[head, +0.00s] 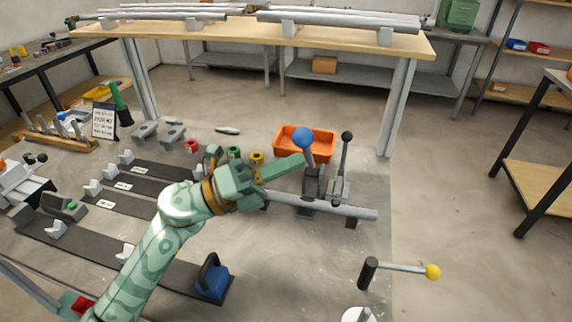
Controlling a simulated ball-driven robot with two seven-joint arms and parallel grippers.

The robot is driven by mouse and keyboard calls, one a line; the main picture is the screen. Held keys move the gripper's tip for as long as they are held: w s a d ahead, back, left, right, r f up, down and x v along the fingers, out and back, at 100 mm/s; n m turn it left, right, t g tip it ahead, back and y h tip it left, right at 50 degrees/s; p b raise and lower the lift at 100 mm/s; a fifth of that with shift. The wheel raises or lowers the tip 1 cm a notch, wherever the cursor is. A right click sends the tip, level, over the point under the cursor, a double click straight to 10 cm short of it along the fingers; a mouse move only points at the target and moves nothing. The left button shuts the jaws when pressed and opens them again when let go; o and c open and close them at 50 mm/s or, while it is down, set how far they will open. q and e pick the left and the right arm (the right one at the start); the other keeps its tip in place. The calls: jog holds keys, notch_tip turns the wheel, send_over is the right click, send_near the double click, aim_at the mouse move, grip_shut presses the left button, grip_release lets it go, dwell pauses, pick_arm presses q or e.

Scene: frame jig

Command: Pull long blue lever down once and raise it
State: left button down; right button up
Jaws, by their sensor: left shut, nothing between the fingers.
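The long blue lever stands nearly upright, with a blue ball knob (303,138) on top and a dark grey base (313,184) on a metal bar. My left gripper (300,161) comes in from the left, shut and empty. Its fingertips are just below and left of the blue knob, in front of or beside the lever's shaft; I cannot tell whether they touch it. My right gripper is not in view.
A lever with a black knob (346,136) stands just right of the blue one. An orange bin (322,150) sits behind them. A yellow-knobbed crank (432,271) is at front right. Black strips with clamps lie left.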

pick_arm(q)
jog(key=w+d+r+n+y+p, duration=0.1)
jog(key=w+r+n+p, duration=0.3)
jog(key=p, duration=0.6)
jog(key=shift+w+r+n+t+y, duration=0.15)
jog(key=shift+w+n+t+y, duration=0.2)
jog(key=shift+w+y, duration=0.45)
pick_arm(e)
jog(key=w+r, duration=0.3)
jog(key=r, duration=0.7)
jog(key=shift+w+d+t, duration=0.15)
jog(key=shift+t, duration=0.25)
